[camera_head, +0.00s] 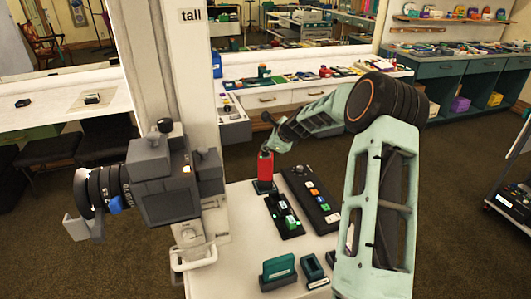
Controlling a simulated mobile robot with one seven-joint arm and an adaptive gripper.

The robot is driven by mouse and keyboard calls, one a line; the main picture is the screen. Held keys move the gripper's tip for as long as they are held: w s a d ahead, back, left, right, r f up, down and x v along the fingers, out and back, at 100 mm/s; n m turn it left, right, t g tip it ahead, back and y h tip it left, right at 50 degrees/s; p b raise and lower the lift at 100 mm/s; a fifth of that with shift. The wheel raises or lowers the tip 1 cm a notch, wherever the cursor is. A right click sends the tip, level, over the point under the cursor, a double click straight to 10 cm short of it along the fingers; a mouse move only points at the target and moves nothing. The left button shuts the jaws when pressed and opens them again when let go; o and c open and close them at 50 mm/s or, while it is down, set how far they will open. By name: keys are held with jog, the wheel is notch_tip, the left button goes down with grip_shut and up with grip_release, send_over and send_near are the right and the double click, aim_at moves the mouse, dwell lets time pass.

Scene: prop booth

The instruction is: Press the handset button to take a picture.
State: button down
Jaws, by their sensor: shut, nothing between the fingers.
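A large grey camera (168,190) with a black lens pointing left is mounted beside the white column. A red upright handset-like object (265,166) stands in a dark base on the white table. I cannot make out its button, and cannot be sure that it is the handset. My gripper (272,133) is shut, small and dark at the end of my pale green arm. In this view it is just above the red object's top; I cannot tell whether they touch.
The white table (240,235) also holds a black panel (312,198) with coloured buttons, a black tray (272,204) with green pieces, and teal blocks (278,270) at the front. The white column (180,60) marked "tall" rises at left. Cluttered counters stand behind.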

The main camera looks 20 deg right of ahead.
aim_at(267, 153)
dwell(0.5)
jog(key=shift+r+p, duration=0.5)
jog(key=shift+r, duration=0.25)
jog(key=shift+r+p, duration=1.7)
jog(key=shift+r, duration=0.85)
jog(key=shift+d, duration=0.1)
